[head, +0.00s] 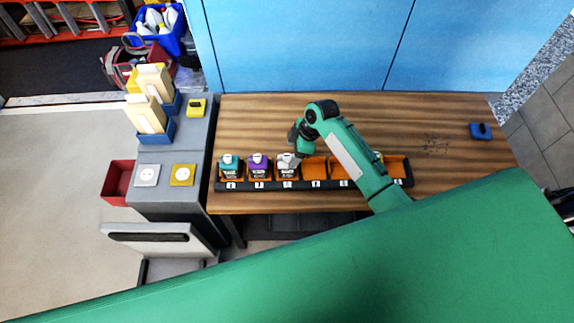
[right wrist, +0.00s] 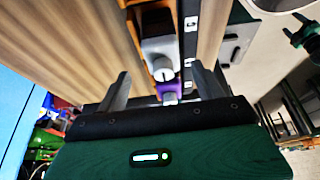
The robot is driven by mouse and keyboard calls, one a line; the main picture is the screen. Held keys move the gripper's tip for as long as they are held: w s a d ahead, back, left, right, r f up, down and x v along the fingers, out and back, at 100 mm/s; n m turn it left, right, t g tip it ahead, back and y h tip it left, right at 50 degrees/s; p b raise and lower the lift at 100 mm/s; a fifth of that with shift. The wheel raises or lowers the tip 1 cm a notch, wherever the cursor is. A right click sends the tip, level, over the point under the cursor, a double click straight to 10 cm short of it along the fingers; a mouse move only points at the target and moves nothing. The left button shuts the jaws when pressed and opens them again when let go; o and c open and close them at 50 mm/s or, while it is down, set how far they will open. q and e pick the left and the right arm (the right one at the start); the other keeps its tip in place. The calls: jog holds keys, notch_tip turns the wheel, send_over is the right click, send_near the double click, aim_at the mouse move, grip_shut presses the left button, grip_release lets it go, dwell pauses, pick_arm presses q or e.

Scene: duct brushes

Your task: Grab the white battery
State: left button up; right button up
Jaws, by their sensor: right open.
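The white battery (head: 287,170) sits in the third slot from the left of the orange-and-black rack (head: 313,169) on the wooden table. It also shows in the right wrist view as a white-grey block with a knob (right wrist: 158,52). My right gripper (head: 297,150) is just above and behind the white battery and partly covers its top. In the wrist view its two fingers (right wrist: 165,88) are apart with nothing held, and the battery appears beyond the gap between them. My left gripper is not in view.
A purple battery (head: 259,166) and a teal battery (head: 230,167) stand in the slots to the left. A blue object (head: 480,131) lies at the table's right. A grey side unit (head: 180,205) adjoins at left.

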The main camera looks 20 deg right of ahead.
aim_at(287, 161)
jog(key=shift+s+p+x, duration=0.15)
jog(key=shift+p+x, duration=0.15)
jog(key=shift+x, duration=1.2)
jog(key=shift+s+p+x, duration=0.15)
jog(key=shift+p+x, duration=0.15)
jog(key=shift+x, duration=1.2)
jog(key=shift+d+f, duration=0.1)
jog(key=shift+d, duration=0.05)
jog(key=shift+w, duration=0.1)
jog(key=c, duration=1.4)
